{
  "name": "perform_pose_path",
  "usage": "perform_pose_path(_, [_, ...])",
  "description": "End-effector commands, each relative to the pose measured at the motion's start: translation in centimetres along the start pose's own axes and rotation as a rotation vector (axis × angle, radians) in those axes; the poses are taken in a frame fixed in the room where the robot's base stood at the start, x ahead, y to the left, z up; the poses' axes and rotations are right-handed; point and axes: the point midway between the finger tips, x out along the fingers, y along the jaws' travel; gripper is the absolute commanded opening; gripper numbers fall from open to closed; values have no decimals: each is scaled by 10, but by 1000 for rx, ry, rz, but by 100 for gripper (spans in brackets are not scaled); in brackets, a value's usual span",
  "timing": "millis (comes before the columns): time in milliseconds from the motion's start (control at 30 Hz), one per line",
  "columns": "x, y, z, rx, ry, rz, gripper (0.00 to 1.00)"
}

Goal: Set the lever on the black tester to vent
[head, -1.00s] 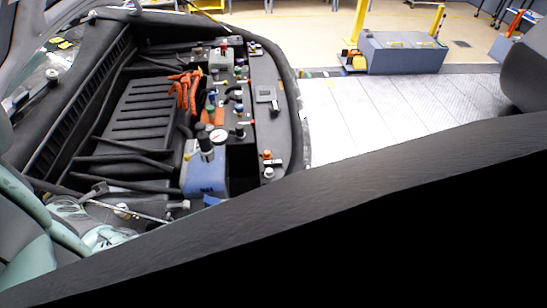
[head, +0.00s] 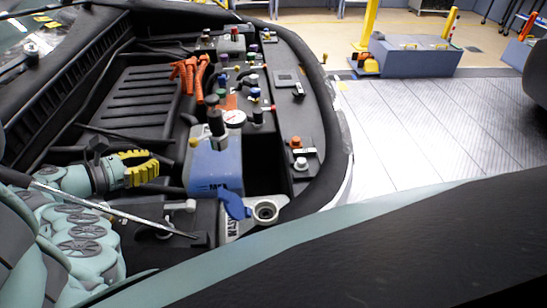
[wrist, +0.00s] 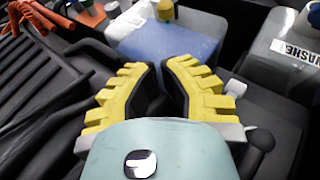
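A black upright fitting (head: 215,122) with a round white gauge (head: 235,118) stands on the blue-and-white tank (head: 215,165) in the head view; it looks like the black tester. Its lever and setting are too small to tell. My gripper (head: 155,158), with yellow ribbed fingers, is left of the tank in the head view, apart from the tester. In the wrist view my gripper (wrist: 162,66) is open by a narrow gap and empty, pointing toward the tank (wrist: 165,45). The tester is mostly cut off at the top of that view.
Orange cables (head: 190,74) lie behind the tank. A washer filler (head: 265,212) with a raised blue cap (head: 235,205) stands in front. A metal rod (head: 110,210) crosses the front left. A black panel with an orange knob (head: 295,142) is to the right.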

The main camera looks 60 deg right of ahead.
Motion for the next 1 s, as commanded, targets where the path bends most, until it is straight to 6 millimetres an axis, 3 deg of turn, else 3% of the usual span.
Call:
perform_pose_path(467, [4, -2, 2, -3, -8, -15, 0])
perform_pose_path(1000, [73, -6, 3, -2, -10, -25, 0])
